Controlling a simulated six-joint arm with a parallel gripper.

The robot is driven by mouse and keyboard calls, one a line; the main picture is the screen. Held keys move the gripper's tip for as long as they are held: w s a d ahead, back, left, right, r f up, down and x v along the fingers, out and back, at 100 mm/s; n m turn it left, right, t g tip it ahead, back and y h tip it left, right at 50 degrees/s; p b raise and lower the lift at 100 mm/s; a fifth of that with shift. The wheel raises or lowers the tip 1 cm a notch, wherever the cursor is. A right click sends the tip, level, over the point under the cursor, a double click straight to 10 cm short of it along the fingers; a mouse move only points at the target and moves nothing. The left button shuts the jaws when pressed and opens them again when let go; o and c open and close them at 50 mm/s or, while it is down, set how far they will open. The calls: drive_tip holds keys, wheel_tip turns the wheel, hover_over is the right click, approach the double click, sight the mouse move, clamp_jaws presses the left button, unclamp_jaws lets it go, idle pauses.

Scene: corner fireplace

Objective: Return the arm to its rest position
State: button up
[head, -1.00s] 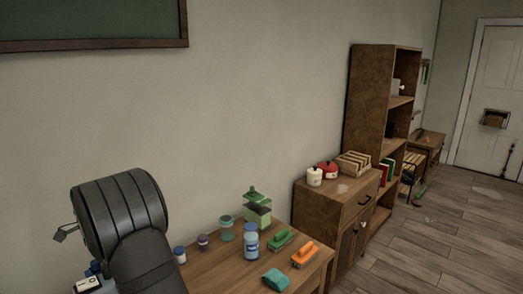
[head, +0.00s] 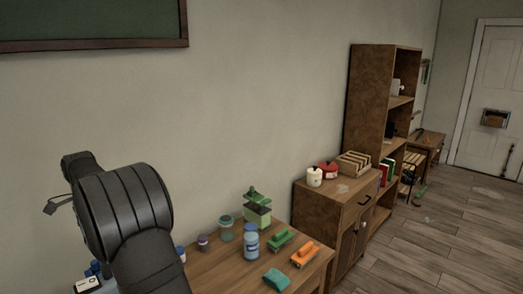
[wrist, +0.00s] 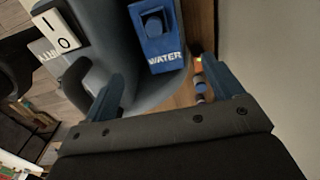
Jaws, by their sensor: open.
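My gripper (wrist: 158,72) shows in the wrist view with its two blue-grey fingers spread apart. No object is clasped between them. Beyond the fingers is a grey rounded appliance (wrist: 98,28) with a blue panel (wrist: 165,35) marked WATER and a white switch plate (wrist: 55,30) marked I and O. I cannot tell how far the fingertips are from it. In the head view my arm is bent at the lower left, and the gripper itself is not visible there.
A wooden table (head: 225,272) holds a blue bottle (head: 251,246), a green-lidded container (head: 257,211), a green stapler-like item (head: 281,241), an orange one (head: 305,254) and a teal block (head: 276,279). A cabinet (head: 325,209) and shelf (head: 367,95) stand along the wall. Floor (head: 450,245) at right is clear.

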wheel_tip(320, 180, down, 12)
wheel_tip(320, 180, up, 28)
drive_tip(key=s+a+f, duration=0.3)
drive_tip(key=s+a, duration=0.4)
drive_tip(key=s, duration=0.1)
drive_tip(key=s+a+f, duration=0.3)
drive_tip(key=s+a, duration=0.4)
drive_tip(key=s, duration=0.2)
drive_tip(key=shift+s+a, duration=0.15)
drive_tip(key=shift+a, duration=0.2)
drive_tip(key=o, duration=0.3)
drive_tip(key=w+d+r+g+y, duration=0.1)
drive_tip(key=w+d+r, duration=0.2)
drive_tip(key=d, duration=0.6)
drive_tip(key=w+d+r, duration=0.3)
drive_tip(key=w+d, duration=0.1)
drive_tip(key=d, duration=0.6)
drive_tip(key=f, duration=0.3)
drive_tip(key=s+f, duration=0.1)
drive_tip(key=f, duration=0.6)
drive_tip(key=shift+s+a+f, duration=0.15)
drive_tip(key=shift+a, duration=0.25)
